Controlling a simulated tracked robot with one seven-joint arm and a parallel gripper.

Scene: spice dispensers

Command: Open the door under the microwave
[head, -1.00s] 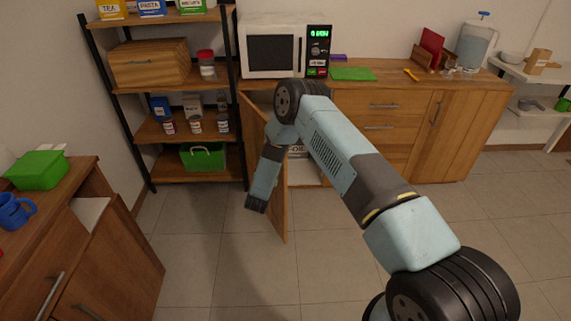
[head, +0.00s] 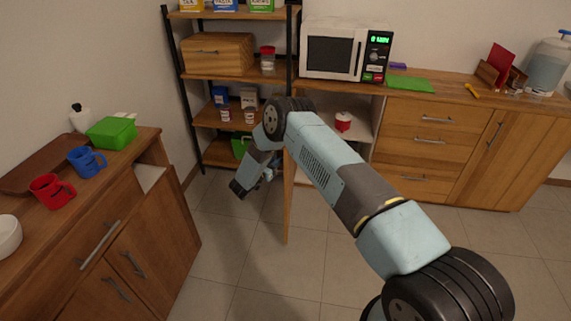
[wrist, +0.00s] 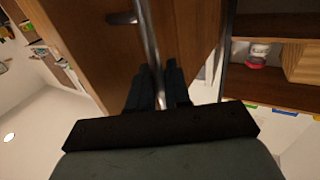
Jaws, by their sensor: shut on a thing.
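The white microwave (head: 333,52) stands on the wooden counter in the head view. Below it, the cabinet door (head: 289,205) stands swung out and is seen nearly edge-on. The cabinet's inside shows to the right of the door, with a red and white pot (head: 343,122) on a shelf. In the wrist view the wooden door (wrist: 95,50) fills much of the upper picture, with its metal bar handle (wrist: 148,45). My gripper (wrist: 160,78) is shut on this handle, one dark finger on each side. My arm hides part of the door and the opening in the head view.
A black-framed shelf unit (head: 177,100) stands left of the cabinet, close behind the door. A wooden sideboard (head: 165,235) is at the left, with a green box (head: 112,133) and a blue mug (head: 86,162) on top. Open tiled floor (head: 230,255) lies between them.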

